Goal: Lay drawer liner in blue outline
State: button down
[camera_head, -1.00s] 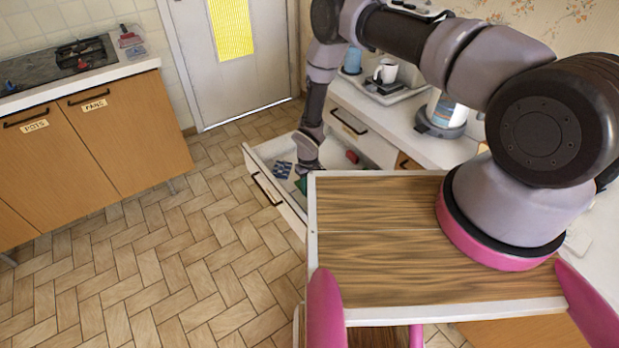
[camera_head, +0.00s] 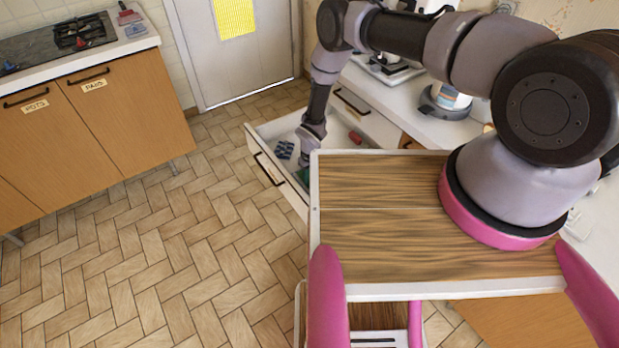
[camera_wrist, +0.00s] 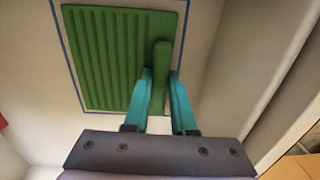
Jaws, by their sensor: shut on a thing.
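The drawer liner (camera_wrist: 110,50) is a green ribbed panel with a raised green bar along its right side. In the wrist view my gripper (camera_wrist: 160,80) has its teal fingers on either side of that bar, shut on it. I cannot tell whether the liner touches the floor. In the head view my gripper (camera_head: 304,162) reaches down into the open drawer (camera_head: 262,160), and only a bit of green liner (camera_head: 302,175) shows.
The drawer wall (camera_wrist: 265,75) rises at the right of the wrist view. A white counter (camera_head: 415,115) with appliances stands behind. The tiled floor (camera_head: 150,250) at left is clear.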

jog(key=shift+f, duration=0.2)
dwell(0.3)
jog(key=c, duration=0.7)
grip_release()
jog(key=shift+o, duration=0.2)
jog(key=shift+r, duration=1.45)
jog(key=shift+r, duration=2)
